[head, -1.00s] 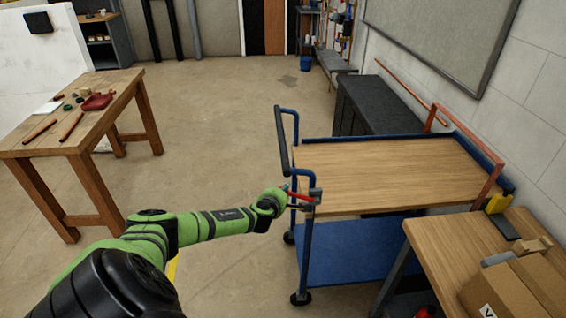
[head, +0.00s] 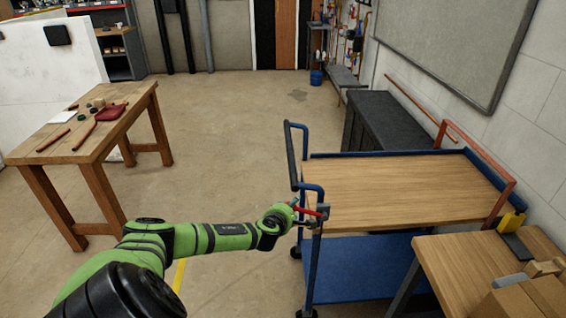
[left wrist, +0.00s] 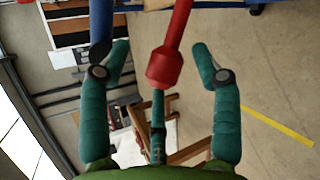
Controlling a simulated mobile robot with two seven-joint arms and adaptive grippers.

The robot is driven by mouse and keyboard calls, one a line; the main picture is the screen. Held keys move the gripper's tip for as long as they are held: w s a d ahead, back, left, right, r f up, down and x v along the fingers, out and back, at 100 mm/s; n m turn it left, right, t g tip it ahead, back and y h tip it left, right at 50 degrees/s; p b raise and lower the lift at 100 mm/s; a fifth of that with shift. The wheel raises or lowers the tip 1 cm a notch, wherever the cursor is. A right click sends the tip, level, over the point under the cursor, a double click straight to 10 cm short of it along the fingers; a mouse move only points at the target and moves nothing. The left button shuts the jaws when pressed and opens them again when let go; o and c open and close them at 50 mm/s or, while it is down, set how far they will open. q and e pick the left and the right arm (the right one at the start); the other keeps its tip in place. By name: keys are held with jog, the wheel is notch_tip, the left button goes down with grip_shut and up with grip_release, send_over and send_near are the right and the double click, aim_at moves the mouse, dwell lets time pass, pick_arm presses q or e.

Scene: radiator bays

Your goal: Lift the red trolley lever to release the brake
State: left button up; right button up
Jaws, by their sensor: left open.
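The red lever (head: 309,210) is on the near left corner of the blue trolley, below its wooden top (head: 400,188). It runs roughly level, with its free end toward my left gripper (head: 296,206). In the left wrist view, the lever (left wrist: 170,45) comes in from the top and its thicker end lies between the fingers of my left gripper (left wrist: 163,73). The fingers are open, with a visible gap to the lever on both sides. The trolley's push handle (head: 291,156) rises just beyond the gripper. My right gripper is not in view.
A workbench (head: 470,278) with a cardboard box (head: 530,302) stands close to the trolley at the right. A wooden table (head: 118,133) with tools is at the left. A dark cabinet (head: 390,125) stands behind the trolley. The floor between table and trolley is clear.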

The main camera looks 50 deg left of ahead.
pick_arm(q)
jog(key=v, duration=1)
jog(key=shift+w, duration=0.2)
